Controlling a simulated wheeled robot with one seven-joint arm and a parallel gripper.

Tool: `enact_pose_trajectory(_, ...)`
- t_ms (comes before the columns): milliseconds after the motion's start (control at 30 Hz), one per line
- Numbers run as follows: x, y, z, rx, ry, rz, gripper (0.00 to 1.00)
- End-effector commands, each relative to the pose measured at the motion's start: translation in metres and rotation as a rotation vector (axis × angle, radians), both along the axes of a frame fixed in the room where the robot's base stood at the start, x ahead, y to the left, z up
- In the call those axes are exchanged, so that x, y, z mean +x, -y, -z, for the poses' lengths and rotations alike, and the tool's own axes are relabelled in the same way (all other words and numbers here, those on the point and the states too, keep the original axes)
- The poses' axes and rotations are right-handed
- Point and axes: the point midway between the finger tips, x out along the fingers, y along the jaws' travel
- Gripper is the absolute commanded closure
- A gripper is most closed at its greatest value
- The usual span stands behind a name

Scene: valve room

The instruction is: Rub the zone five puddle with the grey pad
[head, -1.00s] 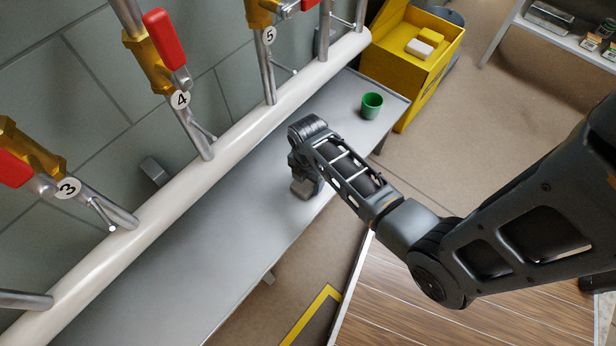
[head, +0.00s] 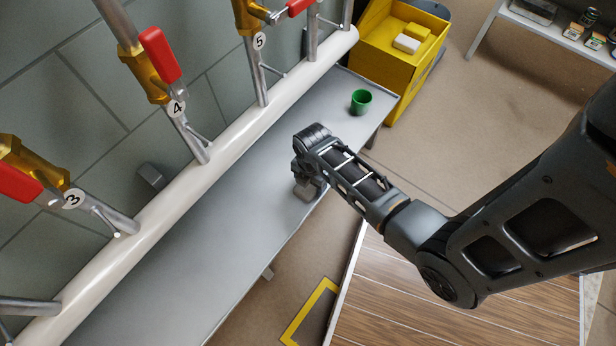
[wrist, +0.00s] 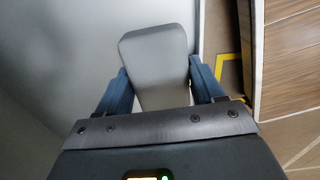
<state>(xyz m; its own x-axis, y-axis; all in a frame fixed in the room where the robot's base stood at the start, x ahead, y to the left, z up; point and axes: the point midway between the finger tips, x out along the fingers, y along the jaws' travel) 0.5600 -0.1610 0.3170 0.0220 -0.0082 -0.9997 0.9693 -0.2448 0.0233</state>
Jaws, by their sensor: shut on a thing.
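My gripper (wrist: 165,95) is shut on the grey pad (wrist: 155,55), which sits between its two blue fingers in the wrist view. In the head view my gripper (head: 306,187) hangs low at the front edge of the grey bench (head: 190,235), below the pipe. I cannot tell if the pad touches the bench top. The zone five label (head: 259,41) is on the valve pipe at the upper middle. No puddle can be made out on the bench.
A green cup (head: 361,102) stands near the bench's far right end. A yellow bin (head: 400,50) with blocks in it stands beyond. A white pipe (head: 190,180) runs along the bench's back, with valves labelled 3 and 4 to the left. A wooden surface (head: 440,290) lies at lower right.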

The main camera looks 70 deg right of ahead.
Motion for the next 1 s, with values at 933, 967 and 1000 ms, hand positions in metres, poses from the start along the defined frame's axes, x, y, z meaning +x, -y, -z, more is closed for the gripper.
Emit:
enact_pose_trajectory(933,0.028,0.009,-0.001,0.009,-0.028,0.004,0.57)
enact_pose_trajectory(967,0.028,0.009,-0.002,0.009,-0.027,0.003,0.57)
enact_pose_trajectory(1000,0.028,0.009,-0.002,0.009,-0.027,0.003,0.57)
